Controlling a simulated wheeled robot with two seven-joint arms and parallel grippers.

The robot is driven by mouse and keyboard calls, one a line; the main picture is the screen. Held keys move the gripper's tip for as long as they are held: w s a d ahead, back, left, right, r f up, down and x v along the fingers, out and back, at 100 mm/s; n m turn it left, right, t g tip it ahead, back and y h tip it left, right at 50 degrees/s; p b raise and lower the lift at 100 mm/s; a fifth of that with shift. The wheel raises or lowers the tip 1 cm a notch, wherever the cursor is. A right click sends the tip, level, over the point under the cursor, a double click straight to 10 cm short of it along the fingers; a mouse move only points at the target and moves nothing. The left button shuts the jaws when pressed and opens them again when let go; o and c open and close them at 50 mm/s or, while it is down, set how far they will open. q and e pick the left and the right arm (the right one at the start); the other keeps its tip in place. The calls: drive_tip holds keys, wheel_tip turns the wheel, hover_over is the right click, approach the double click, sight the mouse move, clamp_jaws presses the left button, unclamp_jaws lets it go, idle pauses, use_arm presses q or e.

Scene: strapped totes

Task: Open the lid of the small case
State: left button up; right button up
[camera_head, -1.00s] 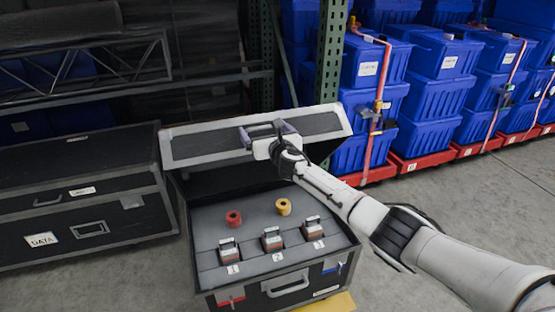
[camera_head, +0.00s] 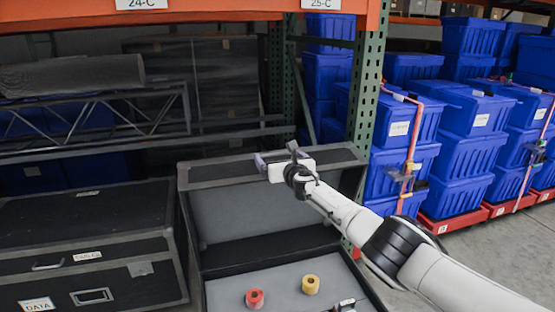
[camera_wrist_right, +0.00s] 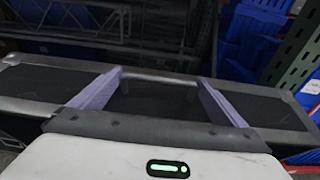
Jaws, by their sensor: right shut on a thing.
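The small case stands open in the lower middle of the head view, its lid (camera_head: 225,215) tilted up and back with the grey lining facing me. My right gripper (camera_head: 264,162) is at the lid's upper edge. In the right wrist view the two pale purple fingers of my right gripper (camera_wrist_right: 155,92) reach over the black lid panel (camera_wrist_right: 268,112) to a metal bar along its edge (camera_wrist_right: 160,76). My left gripper is out of view.
A large black case (camera_head: 85,245) stands close at the left. A green rack post (camera_head: 366,90) rises just behind the lid's right end. Stacked blue totes (camera_head: 405,130) on red dollies stand at the right, with open floor before them.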

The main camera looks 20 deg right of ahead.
drive_tip(key=shift+w+d+r, duration=0.1)
drive_tip(key=shift+w+r, duration=0.1)
drive_tip(key=shift+r, duration=0.2)
drive_tip(key=o, duration=1.2)
drive_tip(key=shift+r, duration=0.1)
drive_tip(key=shift+c, duration=0.2)
drive_tip(key=shift+s, duration=0.15)
drive_tip(key=shift+d, duration=0.1)
drive_tip(key=shift+s+d+r+p, duration=0.1)
drive_tip(key=shift+s+r+p, duration=0.3)
drive_tip(key=shift+p, duration=0.05)
drive_tip(key=f+p+v, duration=0.1)
drive_tip(key=p+v, duration=0.2)
drive_tip(key=v, duration=0.6)
drive_tip(key=shift+s+a+r, duration=0.2)
drive_tip(key=shift+s+a, duration=0.1)
